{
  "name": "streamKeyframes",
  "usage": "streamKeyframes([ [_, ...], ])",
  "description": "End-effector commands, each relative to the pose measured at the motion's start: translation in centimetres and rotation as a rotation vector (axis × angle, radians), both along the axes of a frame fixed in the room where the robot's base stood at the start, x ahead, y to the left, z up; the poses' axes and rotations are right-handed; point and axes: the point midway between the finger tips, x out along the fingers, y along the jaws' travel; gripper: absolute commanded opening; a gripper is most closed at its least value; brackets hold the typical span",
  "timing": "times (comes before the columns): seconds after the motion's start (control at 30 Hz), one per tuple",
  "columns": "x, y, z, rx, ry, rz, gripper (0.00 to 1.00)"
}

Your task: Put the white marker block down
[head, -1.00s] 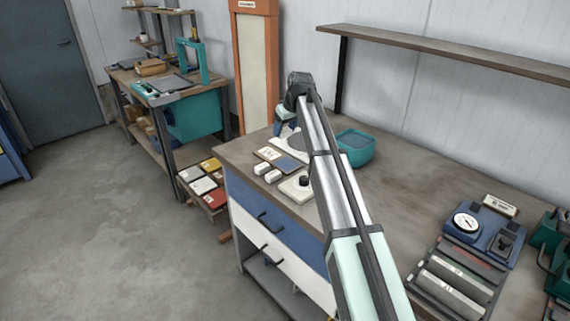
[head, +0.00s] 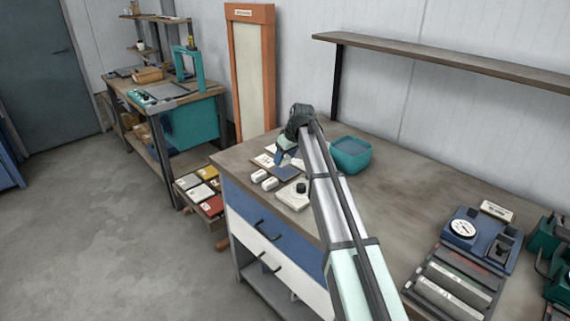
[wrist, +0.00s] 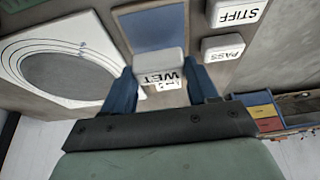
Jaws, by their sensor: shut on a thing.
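My gripper (wrist: 161,80) is shut on a white marker block (wrist: 158,64) lettered WET, with one blue finger on each side of it. In the wrist view the block overlaps the near edge of a blue square pad (wrist: 150,26); I cannot tell whether it touches the surface. In the head view my gripper (head: 281,156) is low over the far left part of the bench, beside the blue pad (head: 285,173), and the held block cannot be made out. Two other white blocks, PASS (wrist: 223,47) and STIFF (wrist: 238,12), lie to the right in the wrist view.
A white board with a grey disc (wrist: 72,76) lies left in the wrist view. In the head view a pale plate with a black knob (head: 293,197) and a teal bowl (head: 351,155) are close by. The bench middle (head: 410,195) is clear.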

Motion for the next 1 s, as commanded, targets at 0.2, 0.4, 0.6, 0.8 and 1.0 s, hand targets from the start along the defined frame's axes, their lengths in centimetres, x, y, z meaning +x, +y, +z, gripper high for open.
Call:
streamKeyframes([
  [0.2,-0.1,0.0,-2.7,0.000,0.001,0.000,0.29],
  [0.4,0.0,0.0,-3.1,0.000,0.000,0.000,0.29],
  [0.6,0.0,0.0,-3.2,0.000,0.000,0.000,0.29],
  [0.8,0.0,0.0,-3.4,0.000,0.000,0.000,0.69],
  [1.0,0.0,0.0,-3.4,0.000,0.000,0.000,0.84],
])
